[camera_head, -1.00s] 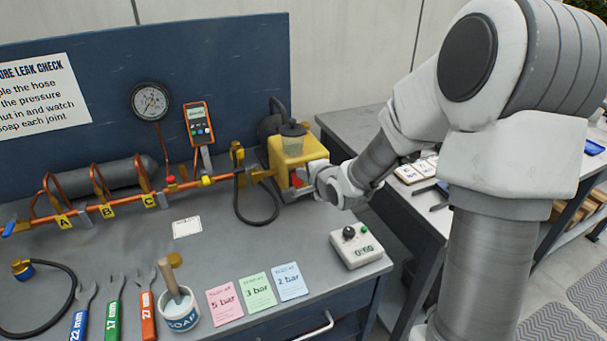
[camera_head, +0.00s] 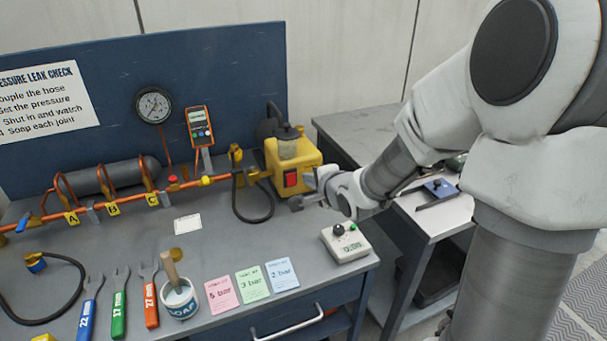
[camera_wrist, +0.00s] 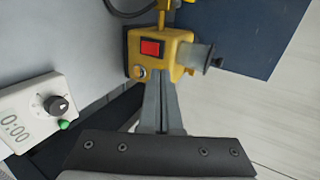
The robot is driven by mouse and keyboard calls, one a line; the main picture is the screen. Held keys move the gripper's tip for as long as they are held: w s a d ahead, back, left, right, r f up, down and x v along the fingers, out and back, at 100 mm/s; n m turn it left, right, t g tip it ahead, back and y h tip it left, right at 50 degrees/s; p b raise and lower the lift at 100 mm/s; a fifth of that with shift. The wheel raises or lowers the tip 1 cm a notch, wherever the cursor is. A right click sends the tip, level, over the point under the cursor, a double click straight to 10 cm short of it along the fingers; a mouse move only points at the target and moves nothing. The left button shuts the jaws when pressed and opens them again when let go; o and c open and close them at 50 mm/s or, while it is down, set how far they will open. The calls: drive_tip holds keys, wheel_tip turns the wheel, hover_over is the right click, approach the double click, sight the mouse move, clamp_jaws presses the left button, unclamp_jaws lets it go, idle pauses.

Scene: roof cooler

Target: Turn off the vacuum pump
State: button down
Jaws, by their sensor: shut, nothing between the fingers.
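The vacuum pump (camera_head: 279,158) is a yellow box with a grey top, standing at the right end of the bench. It also shows in the wrist view (camera_wrist: 172,52). Its red rocker switch (camera_head: 290,180) is on the front face and is in plain sight in the wrist view (camera_wrist: 151,48). I cannot tell which way the rocker is set. My gripper (camera_head: 298,202) is shut and empty, just in front of and below the switch, seemingly apart from it. In the wrist view its closed fingers (camera_wrist: 161,82) point toward the pump, and their tips overlap its lower edge.
A white timer (camera_head: 346,242) sits at the bench's front right corner. A black hose (camera_head: 253,216) loops left of the pump. A copper pipe manifold (camera_head: 130,203), a gauge (camera_head: 154,105) and wrenches (camera_head: 119,303) are further left. A side table (camera_head: 440,222) stands to the right.

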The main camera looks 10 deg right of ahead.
drive_tip(key=shift+r+p+v, duration=0.15)
drive_tip(key=shift+p+v, duration=0.15)
drive_tip(key=shift+v, duration=0.6)
drive_tip(key=shift+r+p+v, duration=0.15)
drive_tip(key=shift+p+v, duration=0.1)
drive_tip(key=shift+v, duration=0.6)
drive_tip(key=shift+w, duration=0.15)
